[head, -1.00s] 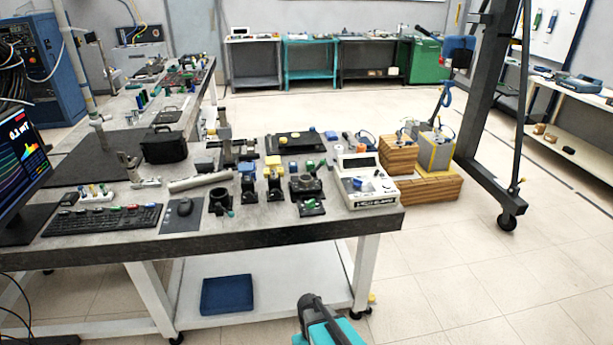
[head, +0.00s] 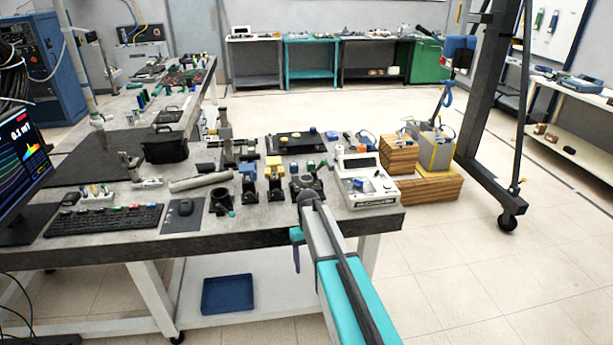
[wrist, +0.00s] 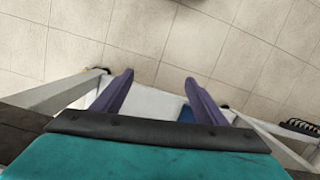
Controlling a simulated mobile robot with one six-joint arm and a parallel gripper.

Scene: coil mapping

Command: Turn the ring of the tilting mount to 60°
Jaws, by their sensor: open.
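Several small black optical mounts stand along the front of the grey bench. One with a round ring (head: 222,198) sits left of centre. Another dark mount with a round opening (head: 305,183) sits nearer the white instrument, partly hidden behind my arm. I cannot tell which is the tilting mount, and no angle marks can be read. My gripper (head: 296,260) hangs at the bench's front edge, fingers down, apart from the mounts. In the wrist view my gripper (wrist: 157,82) has its two purple fingers spread wide, with nothing between them.
The white instrument (head: 366,182) stands at the bench's right corner. A blue bin (head: 227,294) rests on the lower shelf. Wooden blocks (head: 428,188) and a hoist frame stand right; the floor ahead is clear.

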